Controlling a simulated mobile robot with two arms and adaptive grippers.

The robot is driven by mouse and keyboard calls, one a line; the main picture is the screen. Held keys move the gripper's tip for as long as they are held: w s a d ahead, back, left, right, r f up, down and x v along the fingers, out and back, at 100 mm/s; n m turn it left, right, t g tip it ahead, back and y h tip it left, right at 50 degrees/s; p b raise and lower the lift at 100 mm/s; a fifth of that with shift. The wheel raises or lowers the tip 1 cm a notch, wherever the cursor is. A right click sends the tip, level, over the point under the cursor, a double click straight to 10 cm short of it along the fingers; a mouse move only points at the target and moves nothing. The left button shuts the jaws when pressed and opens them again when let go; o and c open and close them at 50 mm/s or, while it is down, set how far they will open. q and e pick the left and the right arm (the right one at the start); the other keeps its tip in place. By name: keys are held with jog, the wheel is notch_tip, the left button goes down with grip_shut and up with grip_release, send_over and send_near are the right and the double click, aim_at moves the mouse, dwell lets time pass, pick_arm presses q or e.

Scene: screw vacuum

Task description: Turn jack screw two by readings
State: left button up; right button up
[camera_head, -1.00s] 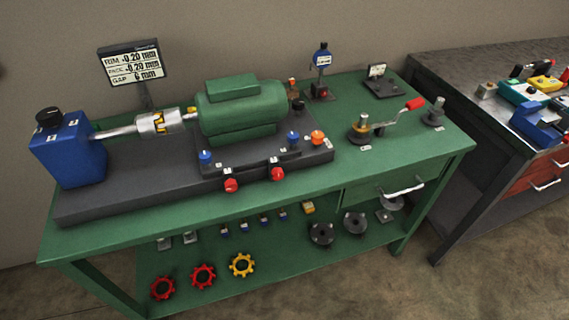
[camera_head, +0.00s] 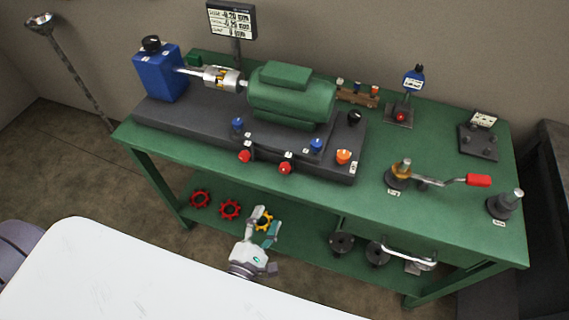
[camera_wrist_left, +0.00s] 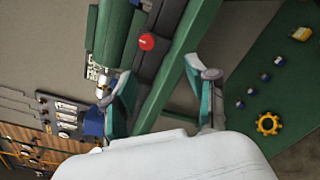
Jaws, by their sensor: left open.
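A green motor (camera_head: 292,98) sits on a dark base (camera_head: 195,118), coupled by a silver shaft coupling (camera_head: 222,78) to a blue block (camera_head: 158,72). Red knobs (camera_head: 245,156) and (camera_head: 285,168) stick out at the base's front edge; blue knobs (camera_head: 237,124) and (camera_head: 316,146) sit above them. Their number tags are too small to read. The display (camera_head: 231,20) shows readings in mm that are hard to read. My left gripper (camera_head: 264,226) is open and empty, in front of the bench and below the red knobs; its fingers also show in the left wrist view (camera_wrist_left: 163,88).
The lower shelf holds red rings (camera_head: 201,199), a yellow ring (camera_head: 264,221) partly behind my gripper, and dark discs (camera_head: 342,242). A crank with a red handle (camera_head: 478,180) lies on the right of the bench top. An orange knob (camera_head: 344,157) sits at the base's right corner.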

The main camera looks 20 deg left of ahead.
aim_at(284, 171)
pick_arm(q)
jog(key=shift+n, duration=0.7)
jog(key=w+p, duration=0.1)
jog(key=w, duration=0.3)
jog(key=w+r+p, duration=0.1)
jog(key=w, duration=0.4)
jog(key=w+r+p, duration=0.1)
jog(key=w, duration=0.4)
grip_shut()
jog(key=shift+m, duration=0.4)
